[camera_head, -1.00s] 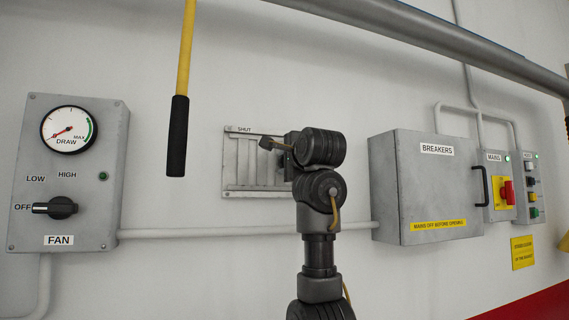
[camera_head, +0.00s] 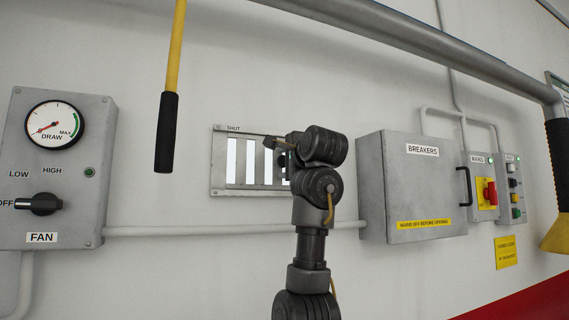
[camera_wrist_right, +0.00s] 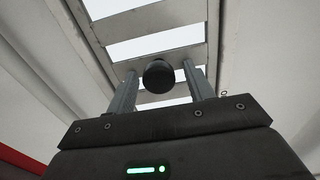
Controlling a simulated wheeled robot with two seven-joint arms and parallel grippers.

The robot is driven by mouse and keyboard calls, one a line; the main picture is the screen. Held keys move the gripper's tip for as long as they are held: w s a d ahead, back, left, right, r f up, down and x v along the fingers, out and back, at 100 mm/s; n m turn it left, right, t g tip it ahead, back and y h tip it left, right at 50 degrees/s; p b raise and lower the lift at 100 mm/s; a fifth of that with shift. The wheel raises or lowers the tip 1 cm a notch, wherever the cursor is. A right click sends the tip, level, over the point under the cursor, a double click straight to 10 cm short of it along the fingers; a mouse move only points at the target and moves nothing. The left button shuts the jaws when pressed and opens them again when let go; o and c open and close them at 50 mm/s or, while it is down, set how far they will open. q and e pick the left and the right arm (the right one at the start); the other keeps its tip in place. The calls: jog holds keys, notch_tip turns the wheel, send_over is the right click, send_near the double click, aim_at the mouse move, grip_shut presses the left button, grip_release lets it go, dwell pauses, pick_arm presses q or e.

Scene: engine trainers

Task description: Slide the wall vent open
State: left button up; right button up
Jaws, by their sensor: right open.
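The wall vent (camera_head: 218,160) is a grey slatted metal plate labelled SHUT at its top left. Bright openings show between its slats in the head view, and also in the right wrist view. My right arm covers the vent's right end in the head view. In the right wrist view, a dark round knob (camera_wrist_right: 158,74) on the vent stands between the two fingers of my right gripper (camera_wrist_right: 160,88). The fingers are apart, one on each side of the knob; I cannot tell whether either touches it. My left gripper is not in view.
A FAN box (camera_head: 62,120) with dial and switch is at left. A yellow rod with a black grip (camera_head: 168,130) hangs left of the vent. A breakers box (camera_head: 400,185) stands out at right. A pipe (camera_head: 170,231) runs below the vent.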

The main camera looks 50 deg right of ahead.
jog(key=shift+s+a+f+b, duration=0.1)
jog(key=shift+s+a+b, duration=0.15)
jog(key=shift+a+b, duration=0.15)
jog(key=b+v, duration=0.5)
jog(key=v, duration=0.5)
jog(key=shift+d, duration=0.25)
